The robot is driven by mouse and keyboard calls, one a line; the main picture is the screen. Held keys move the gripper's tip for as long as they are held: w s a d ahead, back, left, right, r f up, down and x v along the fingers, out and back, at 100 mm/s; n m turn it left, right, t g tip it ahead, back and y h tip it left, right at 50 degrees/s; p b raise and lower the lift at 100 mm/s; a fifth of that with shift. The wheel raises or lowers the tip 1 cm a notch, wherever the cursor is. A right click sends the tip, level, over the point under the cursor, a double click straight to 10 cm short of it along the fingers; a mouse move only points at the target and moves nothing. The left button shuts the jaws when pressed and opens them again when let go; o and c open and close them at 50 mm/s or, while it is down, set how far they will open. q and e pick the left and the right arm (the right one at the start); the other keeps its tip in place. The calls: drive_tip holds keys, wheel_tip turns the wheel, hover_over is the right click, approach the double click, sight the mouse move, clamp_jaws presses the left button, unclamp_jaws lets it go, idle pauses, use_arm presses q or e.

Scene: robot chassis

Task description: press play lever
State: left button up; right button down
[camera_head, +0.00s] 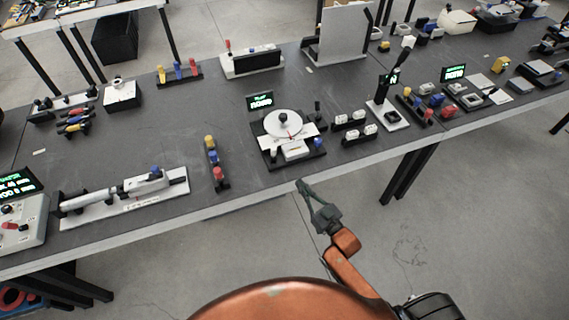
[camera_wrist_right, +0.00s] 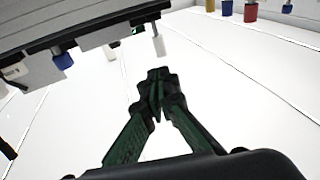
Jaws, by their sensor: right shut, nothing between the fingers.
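A device with a round white disc (camera_head: 283,124) stands near the front edge of the table, with a small lit display (camera_head: 260,101) behind it. A dark upright stick (camera_head: 317,108) is at its right side and a blue knob (camera_head: 317,142) at its front right. I cannot tell which part is the play lever. My right gripper (camera_head: 301,184) is in front of the table edge, apart from the device. In the right wrist view its fingers (camera_wrist_right: 157,76) are shut and empty. A blue knob (camera_wrist_right: 63,60) and a pale tab (camera_wrist_right: 158,45) show beyond them. My left gripper is not in view.
The grey table (camera_head: 230,105) carries several other devices. A stand with yellow, blue and red knobs (camera_head: 215,163) is left of the disc device, and white switch blocks (camera_head: 350,121) are right of it. Open floor (camera_head: 250,240) lies in front.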

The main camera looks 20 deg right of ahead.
sight(275, 152)
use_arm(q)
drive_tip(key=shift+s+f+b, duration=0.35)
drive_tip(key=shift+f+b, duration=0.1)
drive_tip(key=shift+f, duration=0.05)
use_arm(e)
drive_tip(key=x, duration=1.3)
drive_tip(key=shift+w+a, duration=0.15)
drive_tip(key=shift+w, duration=0.25)
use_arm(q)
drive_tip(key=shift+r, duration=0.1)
